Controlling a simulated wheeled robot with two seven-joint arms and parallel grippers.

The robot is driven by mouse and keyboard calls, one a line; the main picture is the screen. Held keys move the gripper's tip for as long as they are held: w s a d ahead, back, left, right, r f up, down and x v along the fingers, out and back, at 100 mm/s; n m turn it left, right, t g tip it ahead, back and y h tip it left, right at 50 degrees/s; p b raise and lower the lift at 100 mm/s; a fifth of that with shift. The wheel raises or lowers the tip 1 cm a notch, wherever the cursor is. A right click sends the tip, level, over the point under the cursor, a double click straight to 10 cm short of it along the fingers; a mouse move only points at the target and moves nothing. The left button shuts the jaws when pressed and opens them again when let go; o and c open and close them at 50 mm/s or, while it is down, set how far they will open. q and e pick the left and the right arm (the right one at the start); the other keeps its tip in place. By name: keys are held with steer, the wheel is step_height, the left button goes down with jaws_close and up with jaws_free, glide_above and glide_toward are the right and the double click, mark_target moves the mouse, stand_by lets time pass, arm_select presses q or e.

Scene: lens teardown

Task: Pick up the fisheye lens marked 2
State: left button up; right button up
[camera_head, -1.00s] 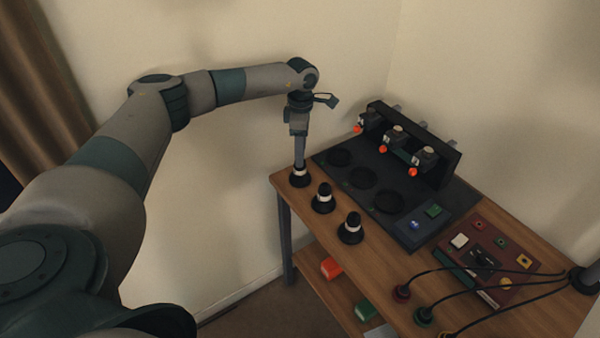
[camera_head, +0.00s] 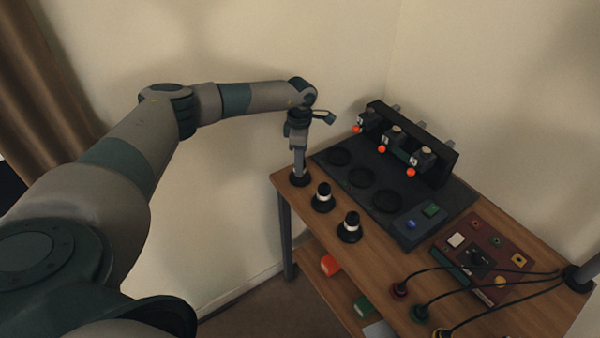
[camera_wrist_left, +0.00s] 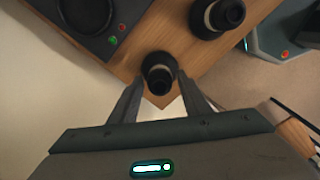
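Three black fisheye lenses with white bands stand upright in a row along the table's left edge: a far one (camera_head: 300,180), a middle one (camera_head: 322,199) and a near one (camera_head: 349,230). I cannot read a number on any of them. My left gripper (camera_head: 299,167) points down at the far lens. In the left wrist view that lens (camera_wrist_left: 158,74) sits between the tips of my left gripper (camera_wrist_left: 160,84), one finger on each side. I cannot tell whether they press on it. Another lens (camera_wrist_left: 217,16) stands apart in that view. My right gripper is out of view.
A dark pad (camera_head: 415,230) with round black recesses lies behind the lenses. A black rack (camera_head: 440,165) with several orange-tipped units stands at its back. A reddish panel (camera_head: 505,240) and cabled plugs (camera_head: 424,313) lie at right. A lower shelf holds a red block (camera_head: 330,265).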

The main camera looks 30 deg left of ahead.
mark_target(304, 177)
arm_select(q)
jaws_close()
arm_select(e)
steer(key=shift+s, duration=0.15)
arm_select(q)
steer(key=shift+r, duration=0.1)
